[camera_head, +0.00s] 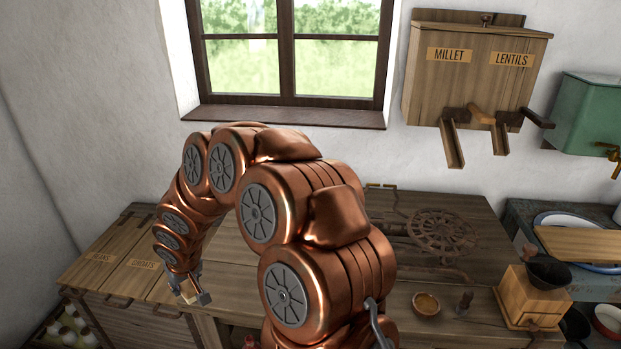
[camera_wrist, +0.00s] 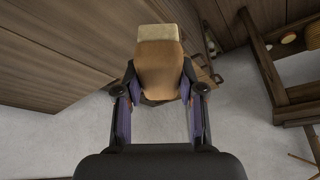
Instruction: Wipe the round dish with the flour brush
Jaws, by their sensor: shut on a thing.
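My gripper (camera_wrist: 158,78) is shut on the flour brush, which has a brown wooden body (camera_wrist: 158,65) and a pale cream end (camera_wrist: 156,33) pointing away from the wrist. In the head view my gripper (camera_head: 197,298) hangs low at the left, by the front edge of the wooden counter, with a small part of the brush showing. I cannot tell for sure which thing is the round dish. A small round brown bowl (camera_head: 426,303) stands on the counter at the right, well apart from my gripper.
A flat openwork round piece (camera_head: 442,231) lies on the counter. A wooden grinder box (camera_head: 531,298) stands at the right, near a blue-rimmed basin (camera_head: 568,219) with a board (camera_head: 585,245) across it. A millet and lentils dispenser (camera_head: 475,75) hangs on the wall. My arm hides the counter's middle.

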